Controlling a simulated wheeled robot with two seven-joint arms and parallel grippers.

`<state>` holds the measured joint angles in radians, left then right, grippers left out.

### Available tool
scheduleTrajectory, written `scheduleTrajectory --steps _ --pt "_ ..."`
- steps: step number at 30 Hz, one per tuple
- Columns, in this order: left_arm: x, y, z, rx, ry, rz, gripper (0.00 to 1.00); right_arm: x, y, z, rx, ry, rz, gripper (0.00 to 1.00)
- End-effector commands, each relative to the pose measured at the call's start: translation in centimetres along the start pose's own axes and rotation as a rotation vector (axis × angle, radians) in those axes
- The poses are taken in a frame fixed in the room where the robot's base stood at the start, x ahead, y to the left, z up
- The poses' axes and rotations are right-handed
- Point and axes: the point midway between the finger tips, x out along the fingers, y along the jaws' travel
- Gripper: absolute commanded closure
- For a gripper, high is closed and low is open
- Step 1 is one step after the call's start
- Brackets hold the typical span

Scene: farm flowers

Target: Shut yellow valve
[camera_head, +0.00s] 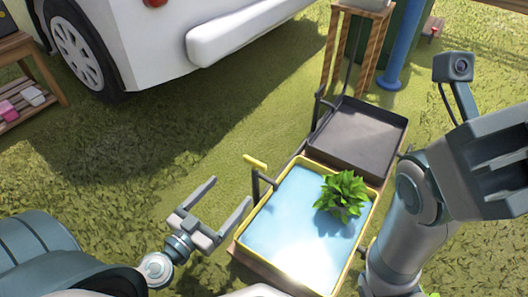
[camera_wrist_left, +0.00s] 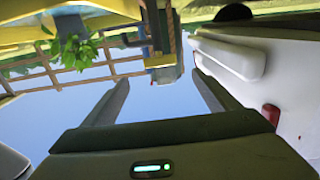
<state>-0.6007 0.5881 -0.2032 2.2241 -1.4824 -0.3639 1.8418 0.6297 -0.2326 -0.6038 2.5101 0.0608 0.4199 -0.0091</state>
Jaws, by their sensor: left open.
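The yellow valve handle (camera_head: 256,162) tops a dark upright pipe at the left rim of a yellow-edged tray (camera_head: 239,241). The tray holds blue water and a green plant (camera_head: 342,194). My left gripper (camera_head: 230,190) is open and empty, left of and nearer than the valve, apart from it in the picture. In the left wrist view its two fingers (camera_wrist_left: 160,76) are spread with nothing held between them.
A dark, empty tray (camera_head: 356,139) lies behind the water tray, with a dark valve (camera_head: 319,94) at its left. A white vehicle (camera_head: 190,30) stands at the back left. A wooden stand (camera_head: 330,55) and blue post (camera_head: 403,45) stand behind. Open grass lies left of the trays.

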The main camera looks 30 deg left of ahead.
Motion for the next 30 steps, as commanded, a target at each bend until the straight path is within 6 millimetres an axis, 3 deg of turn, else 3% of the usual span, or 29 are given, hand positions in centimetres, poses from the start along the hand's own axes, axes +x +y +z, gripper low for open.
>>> scheduleTrajectory --steps 14,30 --pt "1.8 0.0 -0.2 0.001 0.003 0.0 0.19 0.3 0.1 0.2 -0.003 -0.001 0.002 0.69" --pt "8.3 0.0 -0.2 0.001 0.004 0.001 0.19 0.5 0.1 0.3 -0.004 -0.003 0.002 0.69"
